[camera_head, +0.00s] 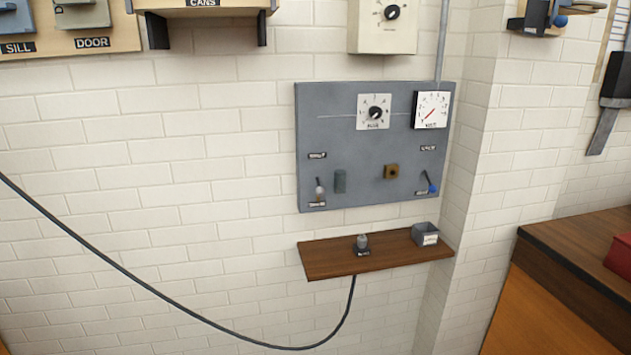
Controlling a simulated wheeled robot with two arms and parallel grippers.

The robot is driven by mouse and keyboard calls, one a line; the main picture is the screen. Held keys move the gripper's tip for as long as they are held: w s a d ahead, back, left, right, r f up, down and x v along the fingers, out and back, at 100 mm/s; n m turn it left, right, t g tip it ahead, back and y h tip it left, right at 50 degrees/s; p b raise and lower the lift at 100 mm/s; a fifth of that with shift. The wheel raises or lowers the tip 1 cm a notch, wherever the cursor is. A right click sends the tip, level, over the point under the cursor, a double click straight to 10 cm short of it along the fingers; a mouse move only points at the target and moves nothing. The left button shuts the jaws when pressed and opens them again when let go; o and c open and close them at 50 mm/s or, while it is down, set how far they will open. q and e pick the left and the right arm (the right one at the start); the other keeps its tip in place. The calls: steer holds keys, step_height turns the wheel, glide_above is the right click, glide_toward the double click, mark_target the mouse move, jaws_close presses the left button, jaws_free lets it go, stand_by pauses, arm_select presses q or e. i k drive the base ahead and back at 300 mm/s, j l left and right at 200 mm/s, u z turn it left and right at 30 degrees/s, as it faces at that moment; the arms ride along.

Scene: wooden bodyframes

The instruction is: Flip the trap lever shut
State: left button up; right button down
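A grey wall panel (340,120) carries two small levers. The left lever (319,187) has a pale grey knob and sits between an upper and a lower label. The right lever (429,184) is dark with a blue knob at its lower end, tilted down to the right, with a label above and one below. The labels are too small to read, so I cannot tell which lever is the trap lever. Neither of my grippers is in view.
A wooden shelf (330,262) below the panel holds a grey plug-like piece (362,242) and a small grey box (425,235). A black cable (150,285) hangs from the shelf. A wooden counter (580,250) stands at right.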

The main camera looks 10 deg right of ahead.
mark_target(319, 191)
steer(key=i, duration=1.2)
